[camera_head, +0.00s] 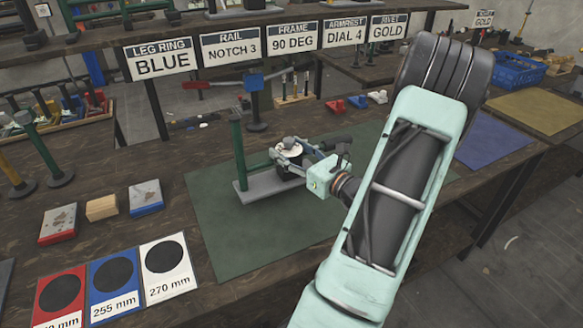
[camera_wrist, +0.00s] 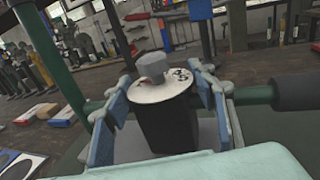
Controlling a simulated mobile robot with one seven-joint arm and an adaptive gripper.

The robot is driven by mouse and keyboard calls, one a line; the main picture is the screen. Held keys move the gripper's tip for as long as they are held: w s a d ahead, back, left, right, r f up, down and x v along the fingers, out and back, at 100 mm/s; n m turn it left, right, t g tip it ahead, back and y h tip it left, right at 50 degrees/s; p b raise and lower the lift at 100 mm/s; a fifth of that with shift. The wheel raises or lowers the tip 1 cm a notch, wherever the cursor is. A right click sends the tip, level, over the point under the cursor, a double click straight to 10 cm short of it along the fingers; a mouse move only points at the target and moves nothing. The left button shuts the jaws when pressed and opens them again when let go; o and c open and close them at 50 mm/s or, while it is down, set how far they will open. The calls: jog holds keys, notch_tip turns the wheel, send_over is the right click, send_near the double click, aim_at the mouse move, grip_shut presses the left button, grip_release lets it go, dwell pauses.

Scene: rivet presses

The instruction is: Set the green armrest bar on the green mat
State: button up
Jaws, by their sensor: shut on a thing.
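The green armrest bar has an upright green post (camera_head: 239,152) on a grey base plate (camera_head: 268,183), over the left half of the green mat (camera_head: 240,245). Its black block, topped by a white dial and grey knob, is between the fingers of my gripper (camera_head: 292,158). In the wrist view, the blue-padded fingers of my gripper (camera_wrist: 160,110) are shut on this block on both sides. The white dial (camera_wrist: 160,88) faces up. A horizontal green bar (camera_wrist: 250,95) with a dark grip shows at right. I cannot tell whether the base plate touches the mat.
Red, blue and white cards (camera_head: 115,288) and small blocks (camera_head: 102,207) lie left of the mat. A sign row (camera_head: 265,47) hangs at the back; the armrest sign (camera_head: 344,33) reads DIAL 4. A blue mat (camera_head: 490,138) lies right. The green mat's front is clear.

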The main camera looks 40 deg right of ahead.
jog(key=shift+d+f, duration=0.25)
jog(key=shift+f, duration=0.1)
jog(key=f+b, duration=0.3)
jog(key=shift+d+f, duration=0.25)
jog(key=shift+r, duration=0.1)
jog(key=o, duration=1.1)
jog(key=shift+f, duration=0.25)
jog(key=o, duration=0.4)
jog(key=shift+o, duration=0.2)
jog(key=shift+r, duration=0.1)
